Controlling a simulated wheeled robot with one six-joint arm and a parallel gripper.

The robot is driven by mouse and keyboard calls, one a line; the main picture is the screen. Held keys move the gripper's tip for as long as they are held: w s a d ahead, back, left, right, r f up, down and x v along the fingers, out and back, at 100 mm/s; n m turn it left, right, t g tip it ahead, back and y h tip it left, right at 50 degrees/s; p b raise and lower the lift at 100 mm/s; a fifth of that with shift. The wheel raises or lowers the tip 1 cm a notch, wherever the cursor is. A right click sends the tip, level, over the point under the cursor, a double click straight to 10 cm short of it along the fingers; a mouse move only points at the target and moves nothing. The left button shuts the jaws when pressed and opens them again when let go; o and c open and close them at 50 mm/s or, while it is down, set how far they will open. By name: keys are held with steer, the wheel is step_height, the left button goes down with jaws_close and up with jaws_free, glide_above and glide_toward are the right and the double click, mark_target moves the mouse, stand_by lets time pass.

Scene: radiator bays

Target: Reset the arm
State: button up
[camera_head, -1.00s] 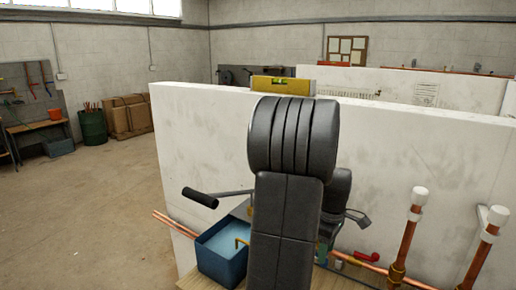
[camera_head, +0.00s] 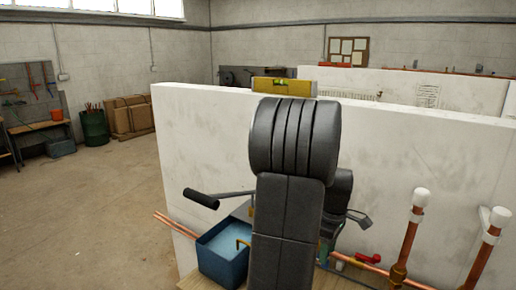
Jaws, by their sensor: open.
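My arm stands upright in the middle of the view, with a thick ribbed black joint at the top and a dark link below it. A second, smaller dark joint of mine shows behind it to the right.
A blue bin (camera_head: 222,255), a black-gripped handle (camera_head: 201,198), a red valve lever (camera_head: 368,258) and upright copper pipes (camera_head: 407,243) surround the arm. Open floor (camera_head: 85,215) lies left.

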step_height(320, 180, up, 11)
step_height(320, 180, down, 14)
steer(key=shift+a+f, duration=0.15)
steer(key=shift+f, duration=0.05)
steer(key=shift+w+a+m, duration=0.45)
steer(key=shift+a+m, duration=0.3)
steer(key=shift+m, duration=1.05)
steer(key=shift+w+a+m, duration=0.4)
steer(key=shift+a+m, duration=0.35)
steer(key=shift+m, duration=1.05)
steer(key=shift+w+a+m, duration=0.45)
steer(key=shift+a+m, duration=0.3)
steer(key=shift+m, duration=1.05)
steer(key=shift+r, duration=0.1)
